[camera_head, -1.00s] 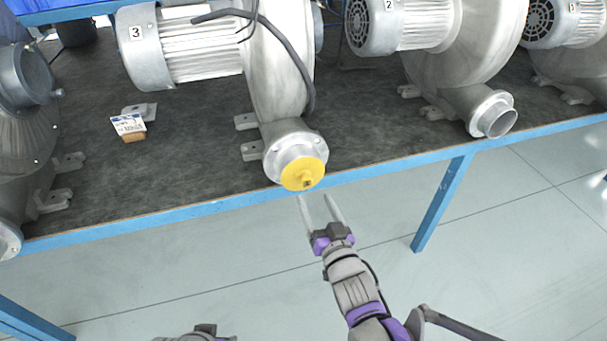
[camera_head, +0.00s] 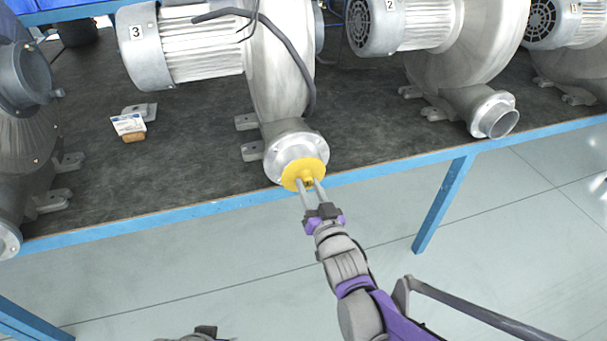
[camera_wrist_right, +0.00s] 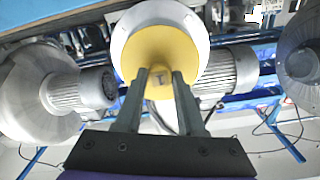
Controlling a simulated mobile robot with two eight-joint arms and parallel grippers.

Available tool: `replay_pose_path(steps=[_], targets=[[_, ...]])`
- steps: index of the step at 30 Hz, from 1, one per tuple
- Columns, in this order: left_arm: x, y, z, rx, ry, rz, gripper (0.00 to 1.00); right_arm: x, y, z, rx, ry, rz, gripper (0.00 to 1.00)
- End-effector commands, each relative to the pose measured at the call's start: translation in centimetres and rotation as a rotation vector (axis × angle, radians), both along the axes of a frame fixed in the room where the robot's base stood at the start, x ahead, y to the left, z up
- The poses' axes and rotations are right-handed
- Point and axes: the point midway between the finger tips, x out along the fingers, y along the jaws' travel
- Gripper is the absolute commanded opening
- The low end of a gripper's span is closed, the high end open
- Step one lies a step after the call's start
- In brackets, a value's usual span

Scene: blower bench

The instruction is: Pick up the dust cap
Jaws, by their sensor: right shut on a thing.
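The yellow dust cap (camera_head: 303,171) covers the outlet flange of the blower marked 3 (camera_head: 284,80), at the bench's front edge. My right gripper (camera_head: 309,184) is at the cap, its two fingers shut on the small knob at the cap's middle. In the right wrist view the cap (camera_wrist_right: 150,48) fills the upper middle, and the right gripper's fingers (camera_wrist_right: 159,80) close on its knob. The cap is still against the flange. Of my left arm only a small part shows at the bottom edge of the head view; its gripper is not seen.
A blower marked 2 (camera_head: 455,45) stands to the right with an open outlet (camera_head: 497,119). Another blower (camera_head: 20,110) stands at the left. A small label on a brown block (camera_head: 130,127) lies on the dark bench top (camera_head: 190,150). The floor in front is clear.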

Motion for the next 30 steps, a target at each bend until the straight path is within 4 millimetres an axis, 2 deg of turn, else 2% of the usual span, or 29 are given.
replay_pose_path(steps=[13,19,23,30], targets=[[0.0,0.0,0.1,0.0,0.0,0.0,0.5,-0.1,0.0,0.1,0.0,0.0,0.0,0.0],[-0.1,0.0,0.7,0.0,-0.002,0.0,0.5,-1.1,-0.3,1.2,0.0,-0.001,0.0,0.0],[-0.1,0.0,1.5,0.0,-0.005,0.0,0.5,-2.8,-0.9,2.6,0.0,-0.004,0.0,0.0],[-0.3,0.0,3.4,0.0,-0.012,0.0,0.5,-8.2,-2.7,5.5,0.0,-0.003,0.0,0.0]])
